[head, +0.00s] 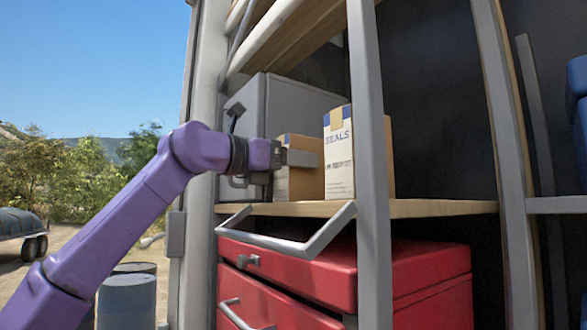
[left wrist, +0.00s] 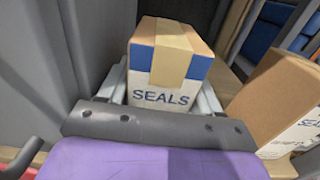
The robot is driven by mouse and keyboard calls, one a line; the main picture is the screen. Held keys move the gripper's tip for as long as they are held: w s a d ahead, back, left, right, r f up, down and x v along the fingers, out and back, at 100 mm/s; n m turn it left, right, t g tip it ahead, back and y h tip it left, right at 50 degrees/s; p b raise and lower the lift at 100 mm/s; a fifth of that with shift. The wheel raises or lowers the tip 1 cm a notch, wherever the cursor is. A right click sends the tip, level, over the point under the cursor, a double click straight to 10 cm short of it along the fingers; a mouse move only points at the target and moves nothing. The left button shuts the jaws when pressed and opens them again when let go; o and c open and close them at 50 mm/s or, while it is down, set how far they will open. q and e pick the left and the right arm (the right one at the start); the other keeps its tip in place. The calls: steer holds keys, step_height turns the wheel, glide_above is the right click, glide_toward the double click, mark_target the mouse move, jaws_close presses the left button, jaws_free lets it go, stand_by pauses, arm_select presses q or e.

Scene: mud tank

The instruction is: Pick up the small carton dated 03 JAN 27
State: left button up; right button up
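My left gripper (head: 300,158) is at a small brown carton (head: 300,182) on the wooden shelf (head: 440,207). In the left wrist view this carton (left wrist: 165,95) has tan tape, blue bands and the word SEALS, and stands between the two grey fingers, one along each side. I cannot tell whether the fingers press on it. A second carton (head: 340,160), also marked SEALS, stands just to the right with a printed white face; it also shows in the left wrist view (left wrist: 272,95). No date is legible on either carton. My right gripper is not in view.
A grey cabinet (head: 300,100) stands behind the cartons. A grey upright post (head: 370,120) rises in front of the shelf. A red drawer chest (head: 430,265) is below, with a grey bar handle (head: 290,243) near the shelf edge. An upper shelf hangs above.

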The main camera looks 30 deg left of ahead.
arm_select(q)
steer(key=shift+w+f, duration=0.15)
steer(key=shift+w, duration=0.15)
